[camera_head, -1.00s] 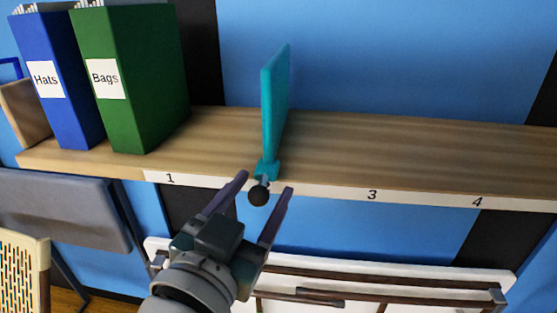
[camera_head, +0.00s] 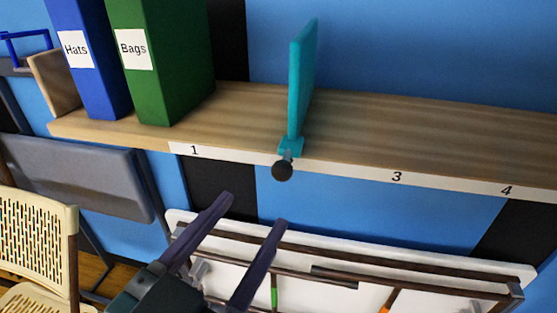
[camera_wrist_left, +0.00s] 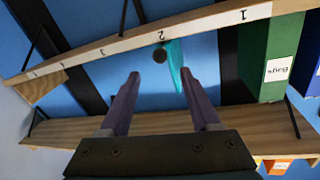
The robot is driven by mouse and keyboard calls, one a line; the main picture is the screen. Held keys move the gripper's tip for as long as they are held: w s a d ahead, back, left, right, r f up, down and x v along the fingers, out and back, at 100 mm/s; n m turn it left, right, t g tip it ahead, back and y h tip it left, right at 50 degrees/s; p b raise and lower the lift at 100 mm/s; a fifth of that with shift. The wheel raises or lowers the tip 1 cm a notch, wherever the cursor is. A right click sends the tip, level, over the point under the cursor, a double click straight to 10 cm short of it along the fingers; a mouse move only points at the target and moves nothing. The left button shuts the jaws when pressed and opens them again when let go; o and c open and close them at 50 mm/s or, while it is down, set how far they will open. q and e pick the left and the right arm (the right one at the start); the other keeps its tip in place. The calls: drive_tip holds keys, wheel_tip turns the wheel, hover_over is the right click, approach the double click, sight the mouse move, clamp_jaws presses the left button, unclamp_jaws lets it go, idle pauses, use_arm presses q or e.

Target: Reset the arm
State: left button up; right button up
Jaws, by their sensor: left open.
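My left gripper (camera_head: 250,212) is open and empty, below and in front of the shelf edge in the head view. It also shows in the left wrist view (camera_wrist_left: 160,82) with its two fingers apart. A teal divider (camera_head: 300,80) with a dark round knob (camera_head: 282,170) stands upright on the wooden shelf (camera_head: 400,140), clamped at the front edge between labels 1 and 3. The divider also shows in the left wrist view (camera_wrist_left: 174,62), beyond the fingertips. The gripper is apart from it. My right gripper is not in view.
A blue binder marked Hats (camera_head: 88,75) and a green binder marked Bags (camera_head: 165,70) stand on the shelf's left. A white board with brown rails (camera_head: 350,250) is below the shelf. A perforated chair (camera_head: 38,235) stands at lower left. The shelf right of the divider is clear.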

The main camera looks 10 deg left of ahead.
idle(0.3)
use_arm(q)
drive_tip(key=s+a+f+n+g+y, duration=0.35)
drive_tip(key=s+a+g, duration=0.65)
drive_tip(key=s+g, duration=0.45)
wheel_tip(320, 180, up, 32)
drive_tip(key=p, duration=3.4)
drive_tip(key=shift+s+r+m, duration=0.2)
drive_tip(key=shift+s+m, duration=0.15)
drive_tip(key=shift+a+t, duration=0.1)
drive_tip(key=shift+t, duration=0.15)
